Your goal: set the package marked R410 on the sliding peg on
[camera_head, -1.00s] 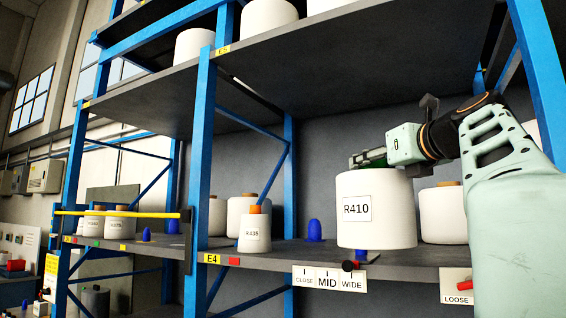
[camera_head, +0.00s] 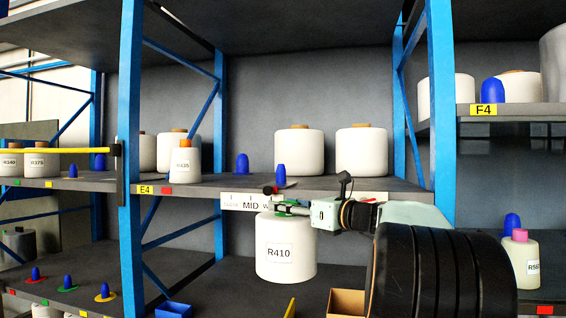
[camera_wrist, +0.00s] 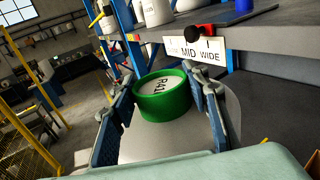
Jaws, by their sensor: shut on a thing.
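The white package marked R410 (camera_head: 285,262) hangs upright from my gripper (camera_head: 291,208), in front of and below the edge of the E4 shelf. In the wrist view, my gripper (camera_wrist: 166,95) has its fingers on either side of the package's green core (camera_wrist: 163,104), whose top carries a partly readable label. The sliding peg (camera_head: 280,175) is blue and stands bare on the shelf above the sign, apart from the package. A black knob (camera_head: 269,190) is at the shelf edge by it. The CLOSE, MID, WIDE sign (camera_head: 240,202) is partly hidden by my gripper.
Two white bobbins (camera_head: 299,151) stand behind the peg. To the left are another blue peg (camera_head: 242,164) and the R435 bobbin (camera_head: 186,162). A blue upright (camera_head: 438,110) stands to the right. A cardboard box (camera_head: 345,303) is low, right of the package.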

